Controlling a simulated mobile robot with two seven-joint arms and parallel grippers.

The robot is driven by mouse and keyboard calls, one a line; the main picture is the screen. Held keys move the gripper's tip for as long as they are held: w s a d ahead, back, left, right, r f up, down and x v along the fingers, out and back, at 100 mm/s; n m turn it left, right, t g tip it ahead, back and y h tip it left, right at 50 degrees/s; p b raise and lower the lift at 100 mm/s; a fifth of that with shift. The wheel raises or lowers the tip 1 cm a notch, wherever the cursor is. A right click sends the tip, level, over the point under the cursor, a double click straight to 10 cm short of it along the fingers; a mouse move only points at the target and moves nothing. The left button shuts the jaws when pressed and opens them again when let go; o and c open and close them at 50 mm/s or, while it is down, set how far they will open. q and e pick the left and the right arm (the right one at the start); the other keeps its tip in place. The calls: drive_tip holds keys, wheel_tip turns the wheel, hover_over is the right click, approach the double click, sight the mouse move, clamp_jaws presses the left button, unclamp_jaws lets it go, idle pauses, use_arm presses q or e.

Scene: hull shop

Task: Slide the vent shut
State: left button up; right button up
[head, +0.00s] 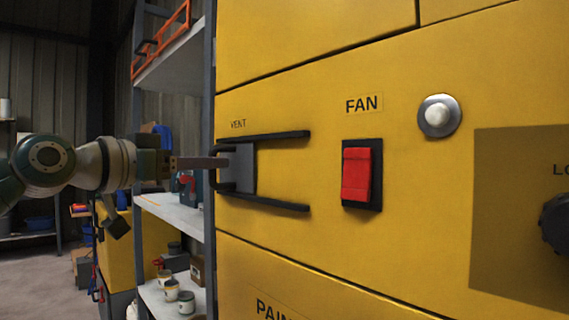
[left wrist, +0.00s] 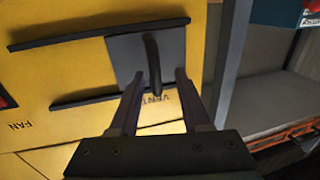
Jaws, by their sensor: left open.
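The vent is a grey sliding plate (head: 243,168) between two dark horizontal rails (head: 285,135) on the yellow panel, under a VENT label. The plate sits at the left end of the rails in the head view. My left gripper (head: 222,163) reaches in from the left at the plate's outer side. In the left wrist view its two fingers (left wrist: 160,76) are apart. The dark curved handle (left wrist: 153,58) stands out from the grey plate (left wrist: 124,52), its lower end between the fingers. I cannot tell whether either finger touches it. My right gripper is not in view.
Right of the vent are a red FAN switch (head: 358,174), a white round button (head: 437,116) and a dark knob (head: 558,222). A shelf rack (head: 182,214) with cans stands left of the panel, behind my left arm.

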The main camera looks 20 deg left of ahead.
use_arm(q)
drive_tip(key=s+a+b, duration=0.1)
drive_tip(key=s, duration=0.7)
drive_tip(key=shift+s+a, duration=0.15)
drive_tip(key=shift+a, duration=0.15)
drive_tip(key=s+d+f+m+g+p, duration=0.1)
drive_tip(key=s+d+f+g+p, duration=0.9)
drive_tip(key=d+f, duration=0.25)
drive_tip(key=s+d+r+n+g+y+p, duration=0.1)
drive_tip(key=s+d+g+y+p, duration=0.15)
drive_tip(key=s+p, duration=0.35)
drive_tip(key=s+d+r+g+y+p, duration=0.1)
drive_tip(key=s+d+g+p, duration=0.2)
drive_tip(key=s, duration=0.5)
wheel_tip(320, 180, up, 36)
drive_tip(key=t+p, duration=0.1)
drive_tip(key=p, duration=3.6)
drive_tip(key=shift+a+f, duration=0.15)
drive_tip(key=shift+a, duration=0.15)
